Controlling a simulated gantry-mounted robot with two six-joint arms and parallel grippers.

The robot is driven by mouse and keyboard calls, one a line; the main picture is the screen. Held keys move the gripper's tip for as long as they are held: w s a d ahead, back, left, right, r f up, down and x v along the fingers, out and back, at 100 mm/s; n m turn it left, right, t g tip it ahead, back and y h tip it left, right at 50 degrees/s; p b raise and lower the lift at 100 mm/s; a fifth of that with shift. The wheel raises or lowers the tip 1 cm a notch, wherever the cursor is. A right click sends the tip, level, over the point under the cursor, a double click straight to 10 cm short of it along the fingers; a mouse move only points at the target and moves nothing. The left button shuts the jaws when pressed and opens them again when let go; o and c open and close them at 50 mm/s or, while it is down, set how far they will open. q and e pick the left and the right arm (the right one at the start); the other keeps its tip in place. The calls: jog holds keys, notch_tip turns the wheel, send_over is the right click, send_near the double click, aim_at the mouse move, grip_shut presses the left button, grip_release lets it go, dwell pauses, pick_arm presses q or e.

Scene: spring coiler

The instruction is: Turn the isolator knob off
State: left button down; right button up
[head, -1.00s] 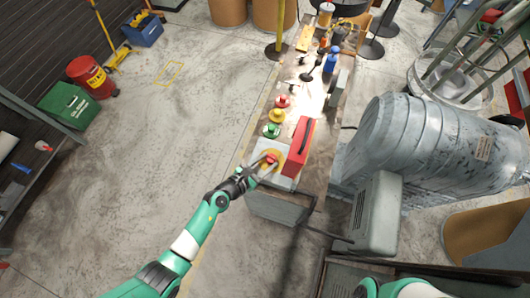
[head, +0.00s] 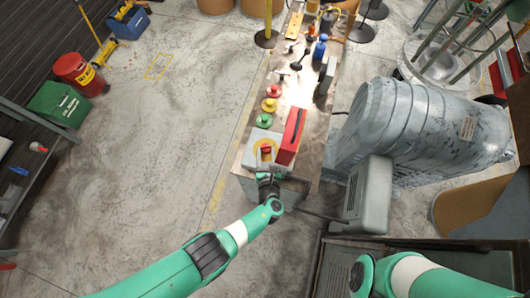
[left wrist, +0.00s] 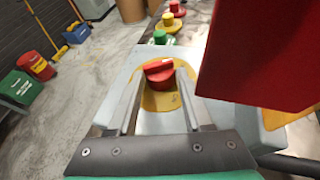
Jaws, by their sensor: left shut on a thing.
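The isolator knob (head: 266,150) is red and sits on a round yellow plate on a pale grey box at the near end of the bench. It also shows in the left wrist view (left wrist: 158,72), with its grip bar lying nearly crosswise between the fingers. My left gripper (head: 266,154) reaches the knob from the near side. In the left wrist view, its two fingers (left wrist: 160,78) are shut on the knob, one on each side. My right gripper is out of view; only part of the right arm shows at the lower right.
A red upright box (head: 291,136) stands close right of the knob and fills the upper right of the wrist view. Green (head: 264,121), yellow (head: 269,105) and red (head: 274,90) buttons line the bench beyond. A large grey machine (head: 425,125) stands right.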

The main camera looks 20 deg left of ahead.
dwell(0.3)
pick_arm(q)
jog(key=shift+c, duration=1.8)
grip_release()
jog(key=shift+w+d, duration=0.1)
